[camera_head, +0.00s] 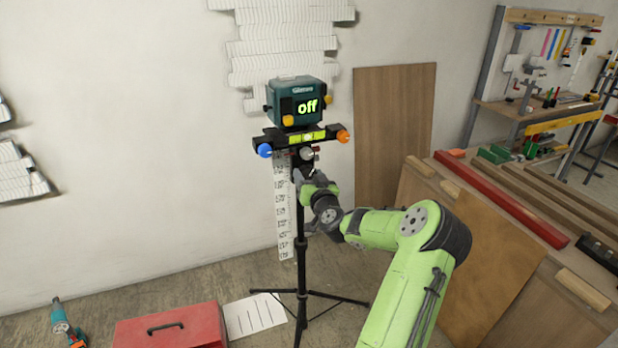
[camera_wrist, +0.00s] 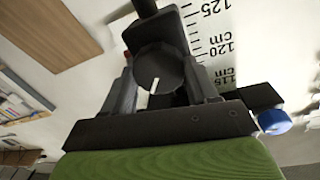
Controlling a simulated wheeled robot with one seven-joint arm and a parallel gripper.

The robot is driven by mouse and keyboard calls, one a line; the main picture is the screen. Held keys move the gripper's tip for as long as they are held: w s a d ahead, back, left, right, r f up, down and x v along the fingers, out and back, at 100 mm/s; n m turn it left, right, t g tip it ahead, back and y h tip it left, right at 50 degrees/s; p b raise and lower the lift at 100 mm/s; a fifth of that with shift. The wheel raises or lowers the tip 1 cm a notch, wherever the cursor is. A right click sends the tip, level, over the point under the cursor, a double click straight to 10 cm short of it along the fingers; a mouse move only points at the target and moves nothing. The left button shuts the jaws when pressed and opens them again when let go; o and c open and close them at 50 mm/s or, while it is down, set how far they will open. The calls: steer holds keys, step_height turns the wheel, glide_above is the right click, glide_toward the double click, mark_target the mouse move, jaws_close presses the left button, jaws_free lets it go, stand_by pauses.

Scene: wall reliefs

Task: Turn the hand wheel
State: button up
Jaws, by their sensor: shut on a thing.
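The hand wheel (camera_wrist: 156,66) is a dark round knob with a short white mark on its face, seen in the wrist view. My gripper (camera_wrist: 160,78) is shut on it, with one finger on each side of its rim. In the head view my gripper (camera_head: 307,172) reaches the tripod's upper part, just below the crossbar (camera_head: 270,138). The wheel is too small and too covered there to make out clearly. Above the bar sits a teal device (camera_head: 296,92) whose screen reads "off" in green.
The black tripod (camera_head: 301,265) stands on the floor with a white measuring strip (camera_head: 282,215) behind it. A blue knob (camera_head: 265,150) and an orange knob (camera_head: 343,136) end the crossbar. A red toolbox (camera_head: 170,328) lies front left. A workbench (camera_head: 540,215) with boards fills the right.

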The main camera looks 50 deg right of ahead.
steer(key=m+p, duration=0.2)
steer(key=m, duration=0.2)
steer(key=shift+d+r+m+y, duration=0.1)
steer(key=shift+m+y, duration=0.2)
steer(key=shift+m, duration=0.1)
steer(key=shift+s+m+p, duration=0.1)
steer(key=shift+m+p, duration=0.85)
steer(key=shift+m, duration=1.15)
steer(key=o, duration=1.1)
steer(key=shift+c, duration=0.2)
